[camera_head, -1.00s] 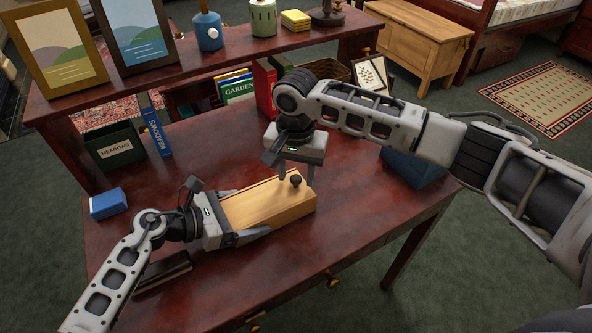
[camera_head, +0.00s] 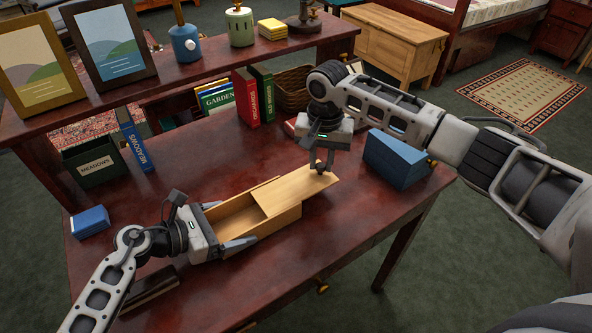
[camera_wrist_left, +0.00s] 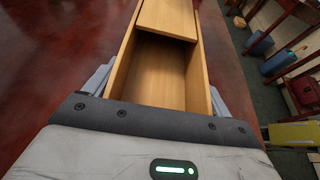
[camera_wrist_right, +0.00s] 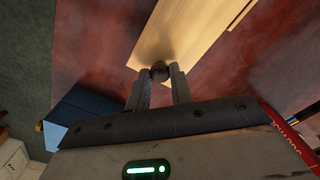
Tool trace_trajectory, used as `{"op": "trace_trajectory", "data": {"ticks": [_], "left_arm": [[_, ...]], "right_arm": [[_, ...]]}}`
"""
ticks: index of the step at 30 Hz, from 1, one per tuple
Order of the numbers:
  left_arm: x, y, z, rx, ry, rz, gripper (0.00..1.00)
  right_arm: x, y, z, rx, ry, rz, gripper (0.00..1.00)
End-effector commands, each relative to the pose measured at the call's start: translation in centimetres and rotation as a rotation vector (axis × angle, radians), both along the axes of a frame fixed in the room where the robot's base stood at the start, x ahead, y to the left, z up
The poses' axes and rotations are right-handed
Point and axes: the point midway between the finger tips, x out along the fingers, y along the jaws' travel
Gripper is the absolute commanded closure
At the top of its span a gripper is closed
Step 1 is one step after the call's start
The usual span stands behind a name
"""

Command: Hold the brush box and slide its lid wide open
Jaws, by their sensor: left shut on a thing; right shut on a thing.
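The light wooden brush box (camera_head: 236,222) sits on the dark red desk, its near half open and empty as far as I see. Its lid (camera_head: 290,190) is slid out to the right and overhangs the box's far end. My left gripper (camera_head: 226,228) is shut on the box's left end, one finger along each side; in the left wrist view the box interior (camera_wrist_left: 158,75) shows between the fingers. My right gripper (camera_head: 319,167) points down and is shut on the lid's dark round knob (camera_wrist_right: 160,72), which shows between its fingertips in the right wrist view.
A blue box (camera_head: 397,160) stands just right of my right gripper. Red and green books (camera_head: 247,97) stand at the back. The desk's front middle is clear.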

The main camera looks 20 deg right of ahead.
Motion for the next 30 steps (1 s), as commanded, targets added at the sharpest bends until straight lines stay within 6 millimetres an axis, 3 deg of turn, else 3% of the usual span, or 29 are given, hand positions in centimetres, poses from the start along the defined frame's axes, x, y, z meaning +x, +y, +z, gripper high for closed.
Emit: {"op": "trace_trajectory", "data": {"ticks": [3,9,23,24,26,30], "left_arm": [[0.0,0.0,0.0,0.001,-0.001,0.0,0.44],[0.0,0.0,0.0,0.001,-0.001,0.0,0.44],[0.0,0.1,0.0,0.001,0.0,0.0,0.44],[0.0,0.1,0.0,0.001,0.0,0.001,0.44],[0.0,0.1,0.0,0.001,0.0,0.001,0.44],[0.0,0.1,0.0,0.001,0.0,0.001,0.44]], "right_arm": [[0.6,-2.7,0.0,-0.003,0.001,-0.007,1.0],[1.2,-5.3,0.0,-0.002,0.0,-0.005,1.0],[1.4,-6.0,0.0,-0.003,-0.001,-0.001,1.0],[1.4,-6.0,0.0,-0.003,-0.001,-0.001,0.72],[1.4,-6.0,0.0,-0.003,-0.001,-0.001,0.56],[1.4,-5.9,0.0,-0.001,0.0,0.0,0.55]]}}
